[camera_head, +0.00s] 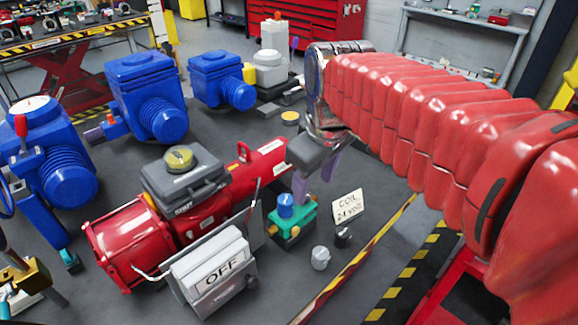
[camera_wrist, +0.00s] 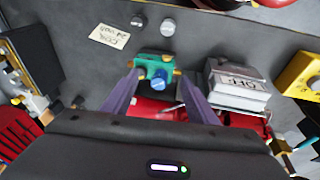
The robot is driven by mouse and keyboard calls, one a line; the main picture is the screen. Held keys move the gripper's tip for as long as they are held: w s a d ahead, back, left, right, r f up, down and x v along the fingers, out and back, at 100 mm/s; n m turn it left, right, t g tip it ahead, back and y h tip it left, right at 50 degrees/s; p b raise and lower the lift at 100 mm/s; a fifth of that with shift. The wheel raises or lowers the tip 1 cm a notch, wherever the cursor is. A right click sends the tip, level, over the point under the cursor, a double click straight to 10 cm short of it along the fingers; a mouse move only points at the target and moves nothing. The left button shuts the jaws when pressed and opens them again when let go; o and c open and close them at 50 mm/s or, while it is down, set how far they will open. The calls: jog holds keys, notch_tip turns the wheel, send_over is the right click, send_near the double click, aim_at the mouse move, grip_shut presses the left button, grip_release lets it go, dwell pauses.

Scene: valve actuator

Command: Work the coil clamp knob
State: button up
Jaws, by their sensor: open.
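The blue knob (camera_head: 286,203) sits on top of a green coil block (camera_head: 292,228) with yellow fittings, low beside the red actuator. In the wrist view the blue knob (camera_wrist: 159,84) and green block (camera_wrist: 155,61) lie between my two purple fingers. My gripper (camera_head: 316,188) is open and empty, just behind and right of the knob, fingers pointing down. One finger passes close behind the knob and block; I cannot tell whether it touches. In the wrist view my gripper (camera_wrist: 160,74) has a finger on each side of the knob, with visible gaps.
A "COIL 24 volt" card (camera_head: 348,207), a black knob (camera_head: 343,237) and a silver knob (camera_head: 320,258) are to the right. Blue actuators (camera_head: 148,97) stand farther back.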

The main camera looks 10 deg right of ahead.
jog(key=s+f+m+t, duration=0.1)
jog(key=s+f+m, duration=0.1)
jog(key=s, duration=0.3)
jog(key=s+a+f+m+t, duration=0.1)
jog(key=s+f+m, duration=0.2)
jog(key=s, duration=0.2)
jog(key=shift+f+m+t, duration=0.3)
jog(key=shift+m, duration=0.1)
jog(key=shift+s, duration=0.1)
